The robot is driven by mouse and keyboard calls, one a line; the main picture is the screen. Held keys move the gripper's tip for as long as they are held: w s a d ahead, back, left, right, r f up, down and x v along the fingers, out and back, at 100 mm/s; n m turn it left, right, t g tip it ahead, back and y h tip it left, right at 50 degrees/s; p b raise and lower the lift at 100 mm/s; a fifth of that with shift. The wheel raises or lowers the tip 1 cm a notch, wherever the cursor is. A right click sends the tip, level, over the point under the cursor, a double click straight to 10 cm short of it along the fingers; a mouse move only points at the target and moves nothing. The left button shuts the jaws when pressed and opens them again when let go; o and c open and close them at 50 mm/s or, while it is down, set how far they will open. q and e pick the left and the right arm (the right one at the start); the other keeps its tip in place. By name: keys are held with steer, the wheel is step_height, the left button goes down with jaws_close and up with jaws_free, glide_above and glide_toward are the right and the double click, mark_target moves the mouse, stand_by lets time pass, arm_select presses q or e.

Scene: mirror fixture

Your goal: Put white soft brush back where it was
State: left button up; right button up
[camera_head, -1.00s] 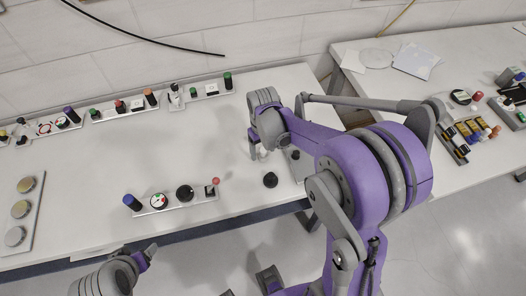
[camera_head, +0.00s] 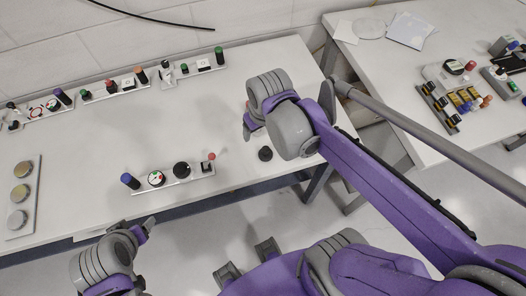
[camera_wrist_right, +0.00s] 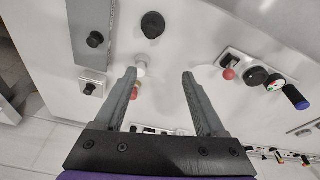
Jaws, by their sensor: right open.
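My right gripper (camera_wrist_right: 160,80) is open in the wrist view, with its two fingers spread above the white table. A small white rounded piece (camera_wrist_right: 141,69) lies at the left fingertip, with a reddish bit beside it; I cannot tell for sure that this is the white soft brush. Nothing is clamped between the fingers. In the head view the right gripper (camera_head: 250,126) hangs over the table's right part, its fingers mostly hidden behind my wrist. My left gripper (camera_head: 146,229) is at the table's front edge, away from the fixtures; its jaw opening is unclear.
A fixture strip (camera_head: 168,178) with blue, black and red-topped parts lies left of the right gripper. A black knob (camera_head: 265,154) stands near it. More fixtures line the table's back. A plate with round discs (camera_head: 37,195) lies far left. The table's middle is clear.

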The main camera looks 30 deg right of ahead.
steer(key=s+a+f+t, duration=0.2)
steer(key=s+f, duration=0.1)
steer(key=s, duration=0.4)
steer(key=shift+a+t, duration=0.3)
